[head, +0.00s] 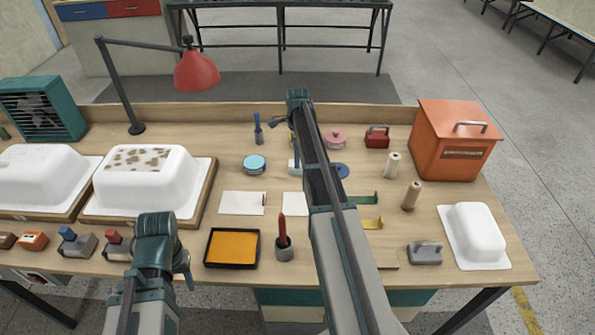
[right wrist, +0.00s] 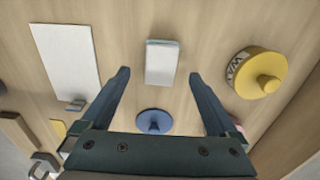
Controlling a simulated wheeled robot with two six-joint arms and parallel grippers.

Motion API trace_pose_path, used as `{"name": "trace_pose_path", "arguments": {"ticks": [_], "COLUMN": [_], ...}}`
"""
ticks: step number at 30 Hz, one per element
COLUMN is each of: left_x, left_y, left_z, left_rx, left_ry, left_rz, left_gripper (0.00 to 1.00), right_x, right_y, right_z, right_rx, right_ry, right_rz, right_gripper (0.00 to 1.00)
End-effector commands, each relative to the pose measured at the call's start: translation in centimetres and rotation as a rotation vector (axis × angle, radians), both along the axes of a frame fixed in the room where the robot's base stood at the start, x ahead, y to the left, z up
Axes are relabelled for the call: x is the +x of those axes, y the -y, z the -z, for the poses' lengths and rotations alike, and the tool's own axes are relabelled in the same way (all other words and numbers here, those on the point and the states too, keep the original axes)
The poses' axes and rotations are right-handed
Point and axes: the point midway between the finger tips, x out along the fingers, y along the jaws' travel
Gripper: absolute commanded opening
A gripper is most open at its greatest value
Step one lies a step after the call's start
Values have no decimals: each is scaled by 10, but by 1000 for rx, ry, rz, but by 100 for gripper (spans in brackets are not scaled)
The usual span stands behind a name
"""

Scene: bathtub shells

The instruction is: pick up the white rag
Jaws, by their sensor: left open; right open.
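The white rag is most likely the small white folded rectangle (right wrist: 162,62) lying flat on the wooden bench in the right wrist view. In the head view it shows as a small pale patch (head: 293,167), partly hidden by my right arm. My right gripper (right wrist: 158,76) is open and empty above the bench, its two fingers apart on either side of the rag in the picture, without visible contact. My left gripper (head: 186,264) hangs over the front of the bench, left of the black tray; its fingers are small and partly hidden.
A blue disc (right wrist: 154,122) and a yellow knobbed disc (right wrist: 257,72) lie near the rag. A larger white sheet (right wrist: 67,60) is to the left. An orange box (head: 455,140), white tub shells (head: 150,185), a red lamp (head: 196,70) and a black tray (head: 232,263) occupy the bench.

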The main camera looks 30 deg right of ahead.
Motion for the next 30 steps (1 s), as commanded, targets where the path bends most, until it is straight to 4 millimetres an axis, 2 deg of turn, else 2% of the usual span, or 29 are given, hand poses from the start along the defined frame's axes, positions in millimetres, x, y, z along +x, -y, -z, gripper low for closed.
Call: {"name": "trace_pose_path", "arguments": {"ticks": [5, 16, 25, 26, 30], "left_x": [0, 0, 0, 0, 0], "left_y": [0, 0, 0, 0, 0], "left_z": [7, 50, 51, 51, 51], "left_rx": [0, 0, 0, 0, 0], "left_ry": [0, 0, 0, 0, 0], "left_rz": [0, 0, 0, 0, 0], "left_gripper": [50, 50, 50, 50, 50], "right_x": [0, 1, 1, 1, 1], "right_y": [0, 1, 1, 1, 1], "right_z": [7, 50, 51, 51, 51], "right_rx": [0, 0, 0, 0, 0], "right_ry": [0, 0, 0, 0, 0], "right_rz": [0, 0, 0, 0, 0], "right_gripper": [95, 95, 95, 93, 68]}}
